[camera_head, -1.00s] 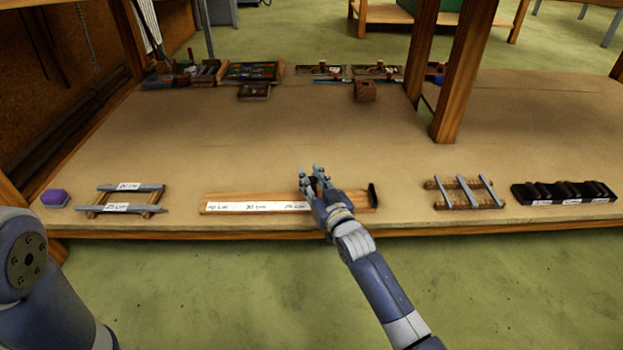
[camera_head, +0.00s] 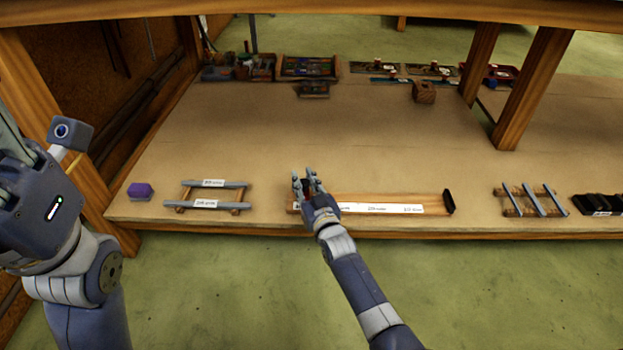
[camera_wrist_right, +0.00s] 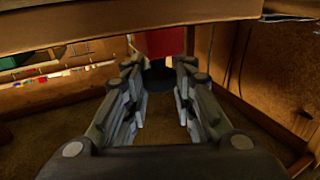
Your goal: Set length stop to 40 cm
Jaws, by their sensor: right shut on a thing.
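The length-stop rail (camera_head: 430,198) is a long wooden strip with a white scale (camera_head: 380,208) near the bench's front edge, with a black block (camera_head: 449,202) at its right end. My right gripper (camera_head: 307,182) is over the rail's left end, shut on the length stop, which the fingers mostly hide. The hand covers the left part of the scale; two small labels show further right, too small to read surely. In the right wrist view the fingers (camera_wrist_right: 160,92) point ahead with the held part unclear. My left gripper (camera_head: 15,150) is raised at the left edge, partly cut off.
Left of the rail are a frame of grey bars (camera_head: 208,195) and a purple block (camera_head: 140,190). To the right are another barred frame (camera_head: 530,202) and a black rack (camera_head: 598,204). Tools and trays (camera_head: 308,68) line the back. The bench's middle is clear.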

